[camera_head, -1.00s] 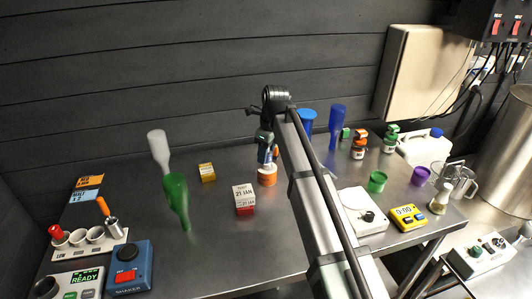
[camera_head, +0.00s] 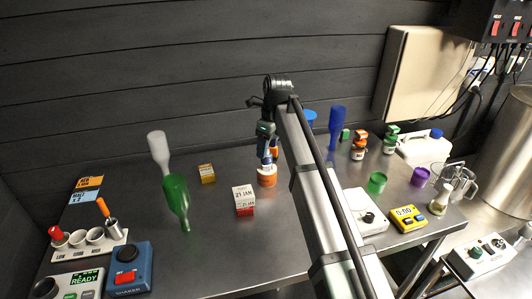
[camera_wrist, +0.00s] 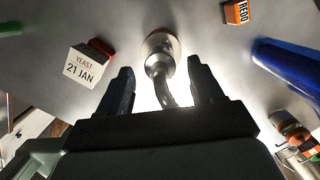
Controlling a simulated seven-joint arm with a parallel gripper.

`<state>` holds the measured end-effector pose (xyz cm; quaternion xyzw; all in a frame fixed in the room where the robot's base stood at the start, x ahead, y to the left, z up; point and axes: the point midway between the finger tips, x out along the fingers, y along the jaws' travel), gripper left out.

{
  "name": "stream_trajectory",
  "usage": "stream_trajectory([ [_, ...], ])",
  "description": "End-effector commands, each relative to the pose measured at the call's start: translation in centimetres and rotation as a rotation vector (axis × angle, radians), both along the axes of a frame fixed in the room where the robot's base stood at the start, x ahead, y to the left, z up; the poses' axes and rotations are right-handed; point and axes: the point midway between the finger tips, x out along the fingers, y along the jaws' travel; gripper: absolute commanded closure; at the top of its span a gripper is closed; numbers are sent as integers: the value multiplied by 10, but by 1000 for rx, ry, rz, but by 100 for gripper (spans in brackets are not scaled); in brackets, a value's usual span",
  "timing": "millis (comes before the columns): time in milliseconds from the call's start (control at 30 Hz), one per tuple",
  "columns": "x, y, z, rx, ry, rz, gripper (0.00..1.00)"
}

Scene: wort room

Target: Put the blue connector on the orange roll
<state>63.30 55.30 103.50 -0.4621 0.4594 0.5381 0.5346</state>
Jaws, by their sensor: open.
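The orange roll (camera_head: 267,180) stands on the metal table below my gripper (camera_head: 266,150). A small blue-grey piece (camera_head: 267,162), which looks like the blue connector, stands at the roll's top, partly hidden by my gripper. In the wrist view this piece (camera_wrist: 160,68) looks grey in the glare and rises from the pale round roll (camera_wrist: 172,42) toward the gap between my fingers. My gripper (camera_wrist: 162,88) is open, with a finger on each side and visible gaps to the piece. Exact contact between piece and roll is hard to tell.
A date-marked box (camera_head: 244,200) stands left of the roll, and an orange box (camera_wrist: 236,13) stands near it. The front middle of the table is clear.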

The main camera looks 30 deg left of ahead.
Motion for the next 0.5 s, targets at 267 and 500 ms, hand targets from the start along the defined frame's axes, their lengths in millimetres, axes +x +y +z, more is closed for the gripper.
stream_trajectory([
  [267, 1, -7, 52, 1, -1, 0, 34],
  [500, 1, -12, 78, 1, 0, 0, 34],
])
